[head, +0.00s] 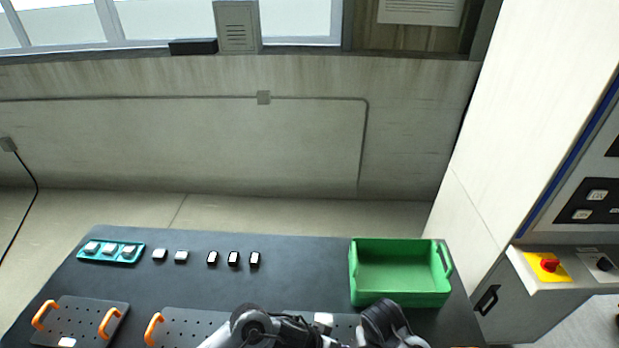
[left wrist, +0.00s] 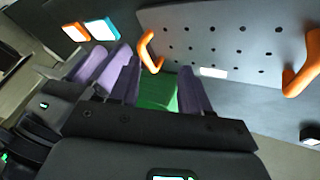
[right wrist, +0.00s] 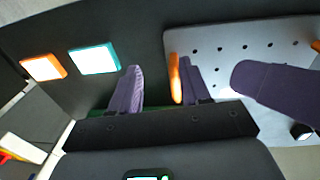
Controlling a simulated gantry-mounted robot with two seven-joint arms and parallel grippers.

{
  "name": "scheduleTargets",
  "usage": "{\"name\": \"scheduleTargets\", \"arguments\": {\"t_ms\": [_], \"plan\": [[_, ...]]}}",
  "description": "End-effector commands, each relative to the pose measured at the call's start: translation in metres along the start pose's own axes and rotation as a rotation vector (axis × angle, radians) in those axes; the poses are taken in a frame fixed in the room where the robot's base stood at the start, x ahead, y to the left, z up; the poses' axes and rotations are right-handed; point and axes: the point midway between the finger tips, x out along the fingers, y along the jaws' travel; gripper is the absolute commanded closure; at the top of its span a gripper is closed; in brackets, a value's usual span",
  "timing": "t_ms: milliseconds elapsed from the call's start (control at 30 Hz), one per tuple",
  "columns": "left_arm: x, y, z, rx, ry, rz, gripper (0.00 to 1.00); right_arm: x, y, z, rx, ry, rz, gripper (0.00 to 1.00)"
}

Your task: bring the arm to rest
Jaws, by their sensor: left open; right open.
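My two arms show at the bottom centre of the head view, low over the table front; the gripper tips cannot be made out there. In the left wrist view my left gripper (left wrist: 160,85) has its purple fingers apart, with only green behind the gap. In the right wrist view my right gripper (right wrist: 163,85) has its purple fingers apart, with nothing held between them. A large purple finger at the right of that view appears to be my other gripper, close by.
A dark table (head: 300,270) bears a green bin (head: 400,300), a teal tray (head: 87,258) with white-topped pieces, and several small blocks (head: 233,258) in a row. Perforated plates (head: 83,318) with orange handles lie along the front. A control cabinet (head: 540,200) stands at right.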

Motion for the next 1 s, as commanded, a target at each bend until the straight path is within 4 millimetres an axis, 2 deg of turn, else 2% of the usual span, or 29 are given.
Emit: {"name": "scheduleTargets", "arguments": {"t_ms": [33, 100, 167, 267, 367, 467, 600, 700, 833, 1000], "plan": [[0.001, 0.017, 0.004, 0.018, 0.055, 0.018, 0.53, 0.007, 0.005, 0.015, -0.004, 0.008, -0.009, 0.53], [-0.003, 0.029, 0.005, 0.041, 0.134, 0.01, 0.53, 0.012, 0.011, 0.033, -0.013, 0.025, -0.025, 0.53], [-0.011, 0.033, 0.006, 0.046, 0.193, -0.013, 0.53, 0.016, 0.017, 0.048, -0.021, 0.041, -0.036, 0.53], [-0.03, 0.027, 0.015, 0.032, 0.262, -0.078, 0.53, 0.018, 0.026, 0.074, -0.04, 0.072, -0.052, 0.53], [-0.053, 0.009, 0.033, -0.004, 0.288, -0.167, 0.53, 0.017, 0.034, 0.099, -0.06, 0.105, -0.064, 0.53], [-0.079, -0.018, 0.065, -0.054, 0.266, -0.267, 0.53, 0.012, 0.043, 0.124, -0.083, 0.14, -0.073, 0.53], [-0.117, -0.053, 0.122, -0.125, 0.177, -0.386, 0.53, 0.0, 0.052, 0.155, -0.117, 0.185, -0.081, 0.53], [-0.14, -0.07, 0.161, -0.164, 0.102, -0.441, 0.53, -0.009, 0.057, 0.171, -0.136, 0.212, -0.085, 0.53], [-0.168, -0.083, 0.208, -0.207, 0.007, -0.486, 0.53, -0.02, 0.063, 0.188, -0.158, 0.242, -0.087, 0.53], [-0.203, -0.09, 0.264, -0.251, -0.116, -0.518, 0.53, -0.035, 0.069, 0.207, -0.185, 0.275, -0.09, 0.53]]}}
